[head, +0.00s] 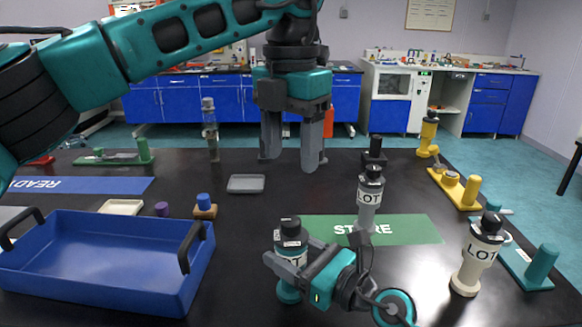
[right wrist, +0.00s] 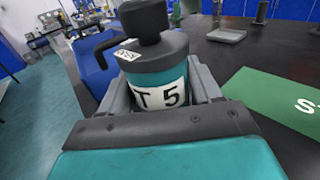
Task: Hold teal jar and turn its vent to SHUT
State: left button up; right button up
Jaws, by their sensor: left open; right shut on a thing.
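The teal jar (head: 289,290) stands upright near the front middle of the table, with a grey shoulder, a black cap and a white label. My right gripper (head: 300,264) comes from the right and is shut around its body. In the right wrist view the jar (right wrist: 157,77) sits between the fingers, its label reading "T 5". A small white tag with marks too small to read is on its grey shoulder. The black vent cap (right wrist: 145,20) is partly cut off there, and its setting cannot be told. My left gripper (head: 292,163) is open and empty, pointing down, behind the jar.
A blue tray (head: 95,285) stands at left. A grey jar (head: 369,200) stands on the green STORE mat (head: 415,229); a cream jar (head: 474,262) stands at right. Yellow (head: 460,190) and teal (head: 540,268) fixtures line the right edge. A grey dish (head: 246,184) lies mid-table.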

dwell(0.3)
jog(key=o, duration=1.2)
jog(key=shift+d, duration=0.1)
